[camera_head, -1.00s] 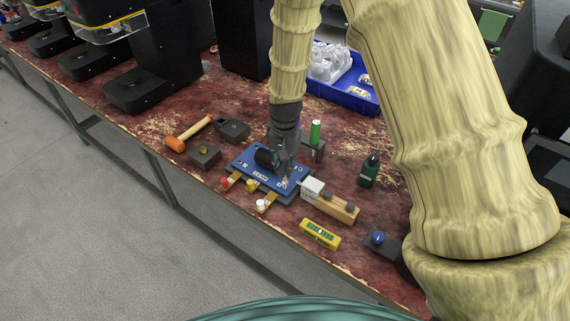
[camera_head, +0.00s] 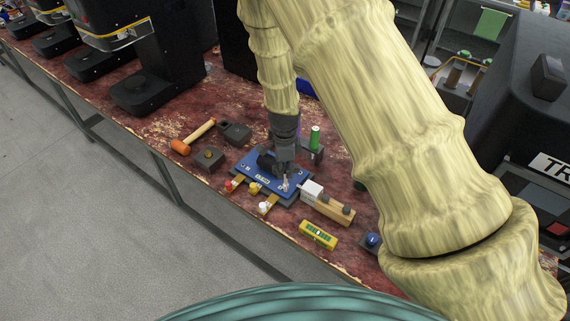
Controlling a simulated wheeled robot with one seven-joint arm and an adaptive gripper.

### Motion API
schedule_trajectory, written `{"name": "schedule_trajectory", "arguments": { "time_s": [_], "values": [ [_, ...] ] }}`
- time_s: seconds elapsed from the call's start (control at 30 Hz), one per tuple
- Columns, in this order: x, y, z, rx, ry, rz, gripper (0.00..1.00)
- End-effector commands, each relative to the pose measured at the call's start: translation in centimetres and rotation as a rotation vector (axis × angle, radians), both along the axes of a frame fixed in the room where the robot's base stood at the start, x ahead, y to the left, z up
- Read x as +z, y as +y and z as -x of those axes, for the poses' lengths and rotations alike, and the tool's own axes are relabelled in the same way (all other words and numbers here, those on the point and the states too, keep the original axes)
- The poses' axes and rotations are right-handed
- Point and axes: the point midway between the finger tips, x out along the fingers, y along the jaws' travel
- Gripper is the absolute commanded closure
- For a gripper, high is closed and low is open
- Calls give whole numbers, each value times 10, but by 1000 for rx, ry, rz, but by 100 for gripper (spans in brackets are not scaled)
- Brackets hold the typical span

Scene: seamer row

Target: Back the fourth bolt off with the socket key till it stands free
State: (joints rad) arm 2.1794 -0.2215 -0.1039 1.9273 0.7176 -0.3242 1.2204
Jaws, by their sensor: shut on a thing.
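The blue plate (camera_head: 262,178) lies on the bench on a dark base, with small bolt heads near its corners. My gripper (camera_head: 284,172) points down over the right half of the plate and is shut on the socket key, which the fingers mostly hide. A small silvery piece (camera_head: 285,185) shows just below the fingers at the plate's front right; I cannot tell whether it is key or bolt. A dark rounded shape (camera_head: 265,162) sits left of the fingers. Which bolt the key is on, and how far it stands out, is too small to tell.
Red, yellow and white knobs (camera_head: 263,207) line the plate's front. A white-and-wood block (camera_head: 329,203) stands close right, a yellow level (camera_head: 318,235) in front. A mallet (camera_head: 192,137) and dark blocks (camera_head: 208,160) lie left.

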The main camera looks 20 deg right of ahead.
Motion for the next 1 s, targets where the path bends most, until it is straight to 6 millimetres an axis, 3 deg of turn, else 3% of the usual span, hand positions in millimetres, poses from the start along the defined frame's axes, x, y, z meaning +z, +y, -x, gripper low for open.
{"name": "schedule_trajectory", "arguments": {
  "time_s": [0.23, 1.0],
  "values": [
    [1, 0, -1, -116, -1, 1, 100],
    [1, 0, -1, -113, 0, 1, 100]
  ]
}}
